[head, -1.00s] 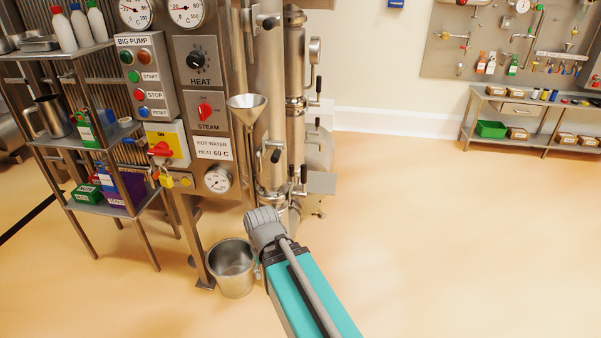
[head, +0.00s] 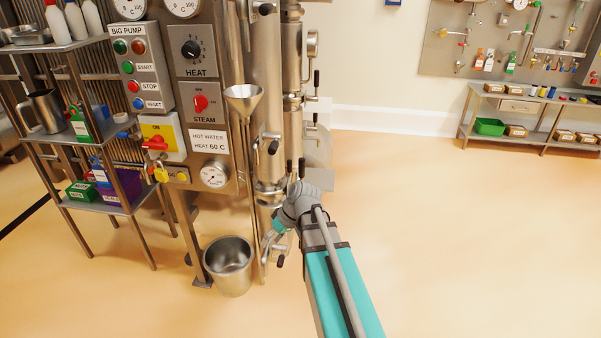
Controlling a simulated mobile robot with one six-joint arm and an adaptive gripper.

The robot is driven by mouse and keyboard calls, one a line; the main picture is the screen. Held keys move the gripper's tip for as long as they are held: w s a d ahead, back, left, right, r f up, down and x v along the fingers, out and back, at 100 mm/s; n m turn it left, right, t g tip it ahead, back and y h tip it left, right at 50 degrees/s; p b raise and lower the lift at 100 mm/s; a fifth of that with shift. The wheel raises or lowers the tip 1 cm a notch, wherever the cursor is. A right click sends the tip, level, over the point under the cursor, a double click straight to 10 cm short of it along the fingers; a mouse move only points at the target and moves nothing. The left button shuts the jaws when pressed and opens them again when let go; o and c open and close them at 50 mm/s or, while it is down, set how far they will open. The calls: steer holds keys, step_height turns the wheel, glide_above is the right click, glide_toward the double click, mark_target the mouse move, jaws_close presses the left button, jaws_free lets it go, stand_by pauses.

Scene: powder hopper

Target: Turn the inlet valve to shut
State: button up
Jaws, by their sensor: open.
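Steel pipes (head: 268,100) stand upright beside the control panel and carry several valve levers with black grips. One black-gripped lever (head: 272,146) is on the front pipe beside the funnel, and another (head: 316,78) is on the right-hand pipe. No label shows which is the inlet valve. My gripper (head: 270,250) is low at the foot of the pipes, small and partly hidden by my wrist. It is open, and I see nothing held in it. A dark grip (head: 280,260) shows close by it; I cannot tell whether they touch.
A steel bucket (head: 230,268) stands on the floor left of my gripper. A steel funnel (head: 243,98) stands in front of the panel (head: 212,140). A shelf rack (head: 92,208) is at the left. The floor at the right is clear up to a low bench (head: 530,115).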

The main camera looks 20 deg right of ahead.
steer(key=w+d+r+n+t+y+b, duration=0.2)
steer(key=w+d+y, duration=0.1)
steer(key=w+d, duration=0.25)
steer(key=n+t+y+b, duration=0.3)
steer(key=t+b, duration=0.1)
steer(key=t, duration=0.5)
glide_toward(301, 167)
steer(key=d, duration=0.1)
steer(key=s+d, duration=0.1)
steer(key=d+f, duration=0.1)
steer(key=shift+s+d+f, duration=0.1)
steer(key=shift+s+d, duration=0.15)
steer(key=shift+s, duration=0.1)
steer(key=shift+w+a, duration=0.1)
steer(key=shift+w, duration=0.05)
steer(key=shift+r+x, duration=0.15)
steer(key=shift+x, duration=3.25)
steer(key=shift+r+x, duration=0.1)
steer(key=shift+x, duration=3.3)
steer(key=shift+c, duration=0.2)
jaws_close()
steer(key=shift+a, duration=0.15)
